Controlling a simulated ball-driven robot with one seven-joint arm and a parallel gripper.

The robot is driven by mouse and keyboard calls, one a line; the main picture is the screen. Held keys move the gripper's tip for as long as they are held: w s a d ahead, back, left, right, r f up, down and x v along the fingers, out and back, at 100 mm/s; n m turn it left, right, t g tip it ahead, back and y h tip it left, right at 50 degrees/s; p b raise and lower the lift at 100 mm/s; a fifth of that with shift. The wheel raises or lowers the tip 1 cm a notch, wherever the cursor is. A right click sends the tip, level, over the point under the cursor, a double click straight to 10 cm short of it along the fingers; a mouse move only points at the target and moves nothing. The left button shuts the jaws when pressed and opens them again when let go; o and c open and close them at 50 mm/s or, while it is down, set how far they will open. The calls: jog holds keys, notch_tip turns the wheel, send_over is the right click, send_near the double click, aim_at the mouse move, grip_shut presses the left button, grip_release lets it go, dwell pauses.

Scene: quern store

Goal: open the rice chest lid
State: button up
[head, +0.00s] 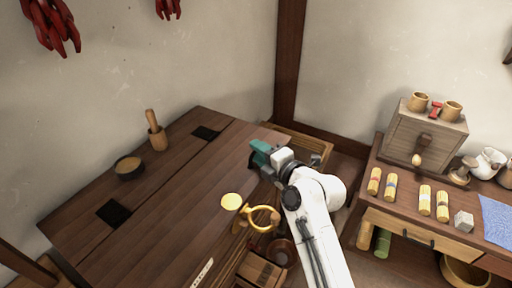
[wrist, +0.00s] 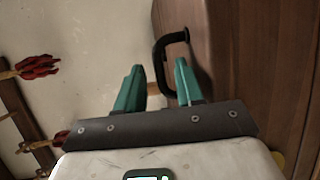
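The rice chest (head: 165,200) is a big dark brown wooden box at the left of the head view. Its lid (head: 205,195) lies flat and looks closed, with two black plates near the seam. My gripper (head: 260,152) is at the chest's right edge, near its far corner. In the wrist view the black looped handle (wrist: 158,55) stands out from the chest's wooden face. My teal fingers (wrist: 160,66) are apart, with part of the handle between their tips. I see a gap on the left finger's side. The handle is hidden in the head view.
On the chest stand a dark bowl (head: 129,167) and a wooden mortar with pestle (head: 157,137). A yellow disc (head: 231,201) and a brass ring (head: 264,227) are near my arm. A table (head: 400,217) with a small cabinet (head: 424,138) stands at the right.

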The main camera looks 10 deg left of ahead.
jog(key=shift+x, duration=0.95)
jog(key=shift+c, duration=0.3)
grip_shut()
